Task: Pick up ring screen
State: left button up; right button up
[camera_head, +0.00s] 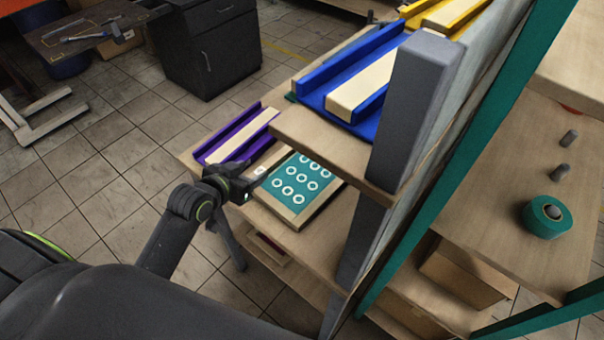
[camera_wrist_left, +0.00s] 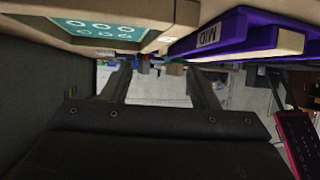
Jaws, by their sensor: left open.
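The ring screen (camera_head: 299,179) is a wooden-framed teal panel with several white rings. It lies on the lower wooden shelf in the head view, partly under the upper shelf board. In the left wrist view the ring screen (camera_wrist_left: 95,30) shows at the top left. My left gripper (camera_head: 246,184) is at the left edge of the frame, close to its near-left side; I cannot tell whether it touches. Its two fingers (camera_wrist_left: 163,84) are apart with nothing between them in the wrist view. My right gripper is not in view.
A purple tray (camera_head: 237,136) lies just left of the screen; its label reads "MID" in the wrist view (camera_wrist_left: 209,36). A blue tray (camera_head: 313,78) sits on the upper shelf. A grey post (camera_head: 410,110) stands at the right. A teal tape roll (camera_head: 547,217) lies further right.

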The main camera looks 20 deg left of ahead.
aim_at(272, 160)
pick_arm(q)
jog(key=x, duration=0.4)
jog(key=shift+w+f, duration=0.1)
jog(key=shift+w, duration=0.05)
jog(key=shift+w+d+f+p, duration=0.1)
jog(key=shift+w+f+p, duration=0.1)
jog(key=shift+w+p, duration=0.3)
jog(key=shift+p+x, duration=0.4)
jog(key=shift+x, duration=1.65)
jog(key=shift+s+d+f, duration=0.1)
jog(key=shift+s, duration=0.05)
grip_shut()
